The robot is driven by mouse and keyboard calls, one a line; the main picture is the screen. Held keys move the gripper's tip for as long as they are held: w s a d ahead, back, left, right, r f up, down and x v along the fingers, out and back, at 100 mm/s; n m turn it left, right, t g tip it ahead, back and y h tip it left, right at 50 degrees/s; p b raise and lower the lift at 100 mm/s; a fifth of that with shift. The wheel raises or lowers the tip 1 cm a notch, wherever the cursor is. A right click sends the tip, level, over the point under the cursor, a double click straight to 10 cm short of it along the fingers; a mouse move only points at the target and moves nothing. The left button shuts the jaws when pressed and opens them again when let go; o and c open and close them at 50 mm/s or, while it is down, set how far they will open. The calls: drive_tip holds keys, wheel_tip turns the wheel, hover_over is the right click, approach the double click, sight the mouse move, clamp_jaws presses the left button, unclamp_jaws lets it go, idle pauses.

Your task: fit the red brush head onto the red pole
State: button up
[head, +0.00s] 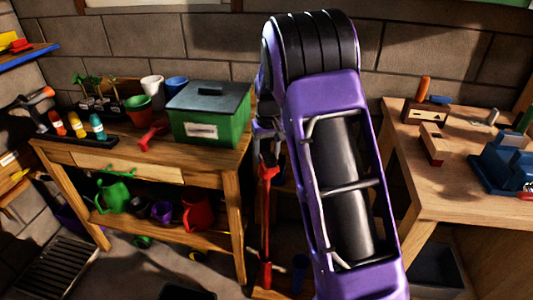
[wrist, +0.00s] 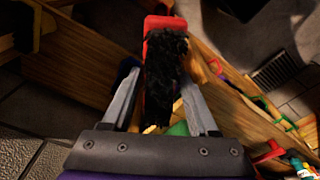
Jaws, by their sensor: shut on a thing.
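In the wrist view, the red brush head (wrist: 163,22) with dark bristles (wrist: 165,65) sits between the two grey fingers of my gripper (wrist: 161,80). The fingers are shut on it, and its bristles face the camera. In the head view, my purple arm fills the middle and hides most of the gripper and the brush head. A tall, thin red piece (head: 267,172), which looks like the red pole, stands upright just left of my arm. Its lower end (head: 266,275) is red too. I cannot tell whether the brush head touches the pole.
A wooden bench (head: 60,148) at left carries a green box (head: 205,128), pots and bottles. Watering cans stand on its lower shelf (head: 165,236). A workbench (head: 465,205) with tools and a blue vise (head: 507,165) is at right. A floor grate (head: 65,268) lies at lower left.

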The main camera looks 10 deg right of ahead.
drive_tip(key=shift+f, duration=0.2)
drive_tip(key=o, duration=1.5)
